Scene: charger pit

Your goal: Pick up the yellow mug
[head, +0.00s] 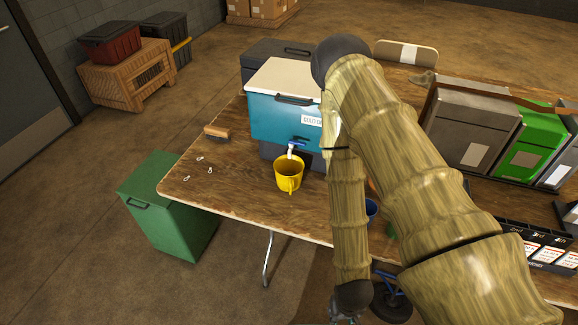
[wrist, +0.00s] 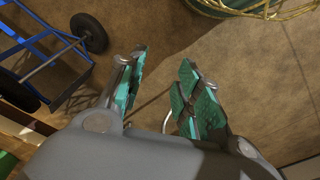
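The yellow mug (head: 288,174) stands upright on the wooden table (head: 232,192), just under the tap of a blue cooler. Its handle faces the front edge of the table. My gripper (head: 346,318) hangs low at the bottom of the head view, in front of the table and well away from the mug; only part of it shows there. In the wrist view, my gripper (wrist: 160,88) has its two green-padded fingers apart with nothing between them, above the brown floor. The mug is not visible in the wrist view.
The blue cooler (head: 270,117) with a white lid stands behind the mug. A wooden-handled brush (head: 217,132) and small metal clips lie to the left. A blue cup (head: 371,208) is partly hidden behind my arm. A green bin (head: 168,205) and a blue cart (wrist: 45,58) stand on the floor.

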